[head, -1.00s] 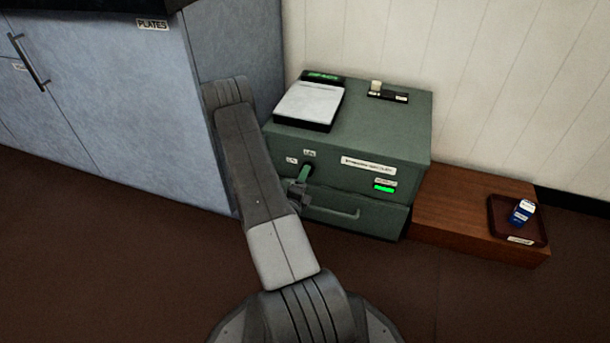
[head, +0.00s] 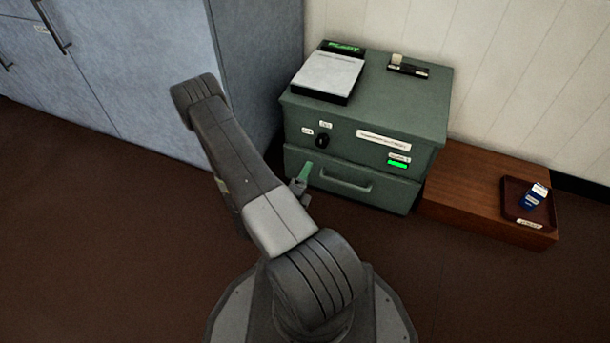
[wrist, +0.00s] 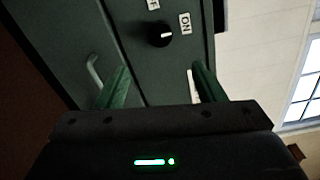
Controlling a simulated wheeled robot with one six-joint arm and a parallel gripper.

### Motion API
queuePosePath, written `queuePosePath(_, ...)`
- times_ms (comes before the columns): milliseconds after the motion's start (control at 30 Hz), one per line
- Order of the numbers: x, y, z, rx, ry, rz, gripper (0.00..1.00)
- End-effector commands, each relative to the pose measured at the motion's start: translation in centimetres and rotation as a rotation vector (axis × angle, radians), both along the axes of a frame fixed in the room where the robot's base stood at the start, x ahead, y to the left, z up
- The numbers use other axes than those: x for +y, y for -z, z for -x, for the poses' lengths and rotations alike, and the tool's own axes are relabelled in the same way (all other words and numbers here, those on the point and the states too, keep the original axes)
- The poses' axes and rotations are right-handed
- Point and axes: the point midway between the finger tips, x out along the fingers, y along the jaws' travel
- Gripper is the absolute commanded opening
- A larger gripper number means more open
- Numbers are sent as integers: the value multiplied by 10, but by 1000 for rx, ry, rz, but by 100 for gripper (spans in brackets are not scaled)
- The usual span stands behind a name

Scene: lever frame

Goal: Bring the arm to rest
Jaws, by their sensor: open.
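My gripper (head: 303,178) is in front of the green cabinet, at the height of its drawer handle in the head view, partly hidden behind my arm. In the wrist view my gripper (wrist: 160,85) shows two green fingers spread apart with nothing between them. Beyond the fingers is the cabinet front with a black knob (wrist: 160,34), its white mark pointing toward the ON label (wrist: 185,23). The knob also shows in the head view (head: 322,141), apart from the fingers.
The green cabinet (head: 430,115) carries a scale-like device (head: 328,75) and a small switch block (head: 408,68). A green light (head: 397,163) is lit on its front. A wooden block (head: 465,205) with a tray (head: 515,208) stands right. Blue cupboards (head: 150,70) stand left. The front floor is clear.

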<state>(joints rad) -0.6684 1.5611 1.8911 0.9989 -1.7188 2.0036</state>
Motion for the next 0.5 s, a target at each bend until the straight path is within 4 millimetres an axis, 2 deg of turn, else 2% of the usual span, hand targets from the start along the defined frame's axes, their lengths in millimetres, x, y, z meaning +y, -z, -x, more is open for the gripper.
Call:
queuePosePath(267,-3,1,-10,-1,3,-3,63)
queuePosePath(500,-15,2,-42,-3,6,-4,63)
